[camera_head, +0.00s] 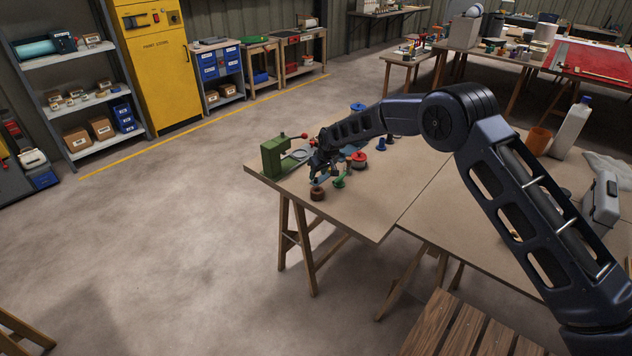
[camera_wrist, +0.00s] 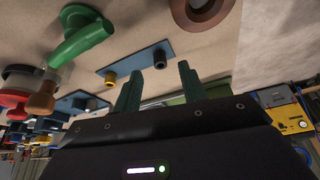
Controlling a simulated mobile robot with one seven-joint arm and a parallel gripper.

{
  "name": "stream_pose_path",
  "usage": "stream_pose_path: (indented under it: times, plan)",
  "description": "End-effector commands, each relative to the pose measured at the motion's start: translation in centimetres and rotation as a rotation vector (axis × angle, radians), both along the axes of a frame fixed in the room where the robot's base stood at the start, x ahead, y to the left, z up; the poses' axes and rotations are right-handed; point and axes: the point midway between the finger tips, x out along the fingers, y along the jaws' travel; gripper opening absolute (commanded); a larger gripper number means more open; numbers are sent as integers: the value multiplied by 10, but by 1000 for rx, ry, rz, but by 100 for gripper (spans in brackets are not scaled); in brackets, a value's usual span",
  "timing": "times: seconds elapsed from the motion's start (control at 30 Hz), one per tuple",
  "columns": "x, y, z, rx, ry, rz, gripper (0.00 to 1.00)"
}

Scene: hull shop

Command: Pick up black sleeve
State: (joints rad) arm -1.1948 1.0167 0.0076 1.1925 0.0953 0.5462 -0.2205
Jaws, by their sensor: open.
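In the head view, my gripper (camera_head: 319,174) is low over the table's left corner, and I cannot make out the sleeve there.
A brown ring (camera_head: 317,194) and a green valve-like part (camera_head: 339,182) lie close to my gripper. A green press (camera_head: 273,158) stands to its left, and a red round part (camera_head: 359,159) to its right. The table's front (camera_head: 365,222) is bare.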

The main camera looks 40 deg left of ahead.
Motion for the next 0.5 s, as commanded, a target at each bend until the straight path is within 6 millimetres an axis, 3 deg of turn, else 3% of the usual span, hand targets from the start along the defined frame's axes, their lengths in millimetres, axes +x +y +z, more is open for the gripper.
stream_pose_path:
  times: [0.2, 0.47, 0.5]
  plan:
    - [2, 10, -25, 0, 1, 0, 42]
    - [2, 11, -27, 1, 1, 0, 42]
    - [2, 11, -27, 0, 1, 0, 34]
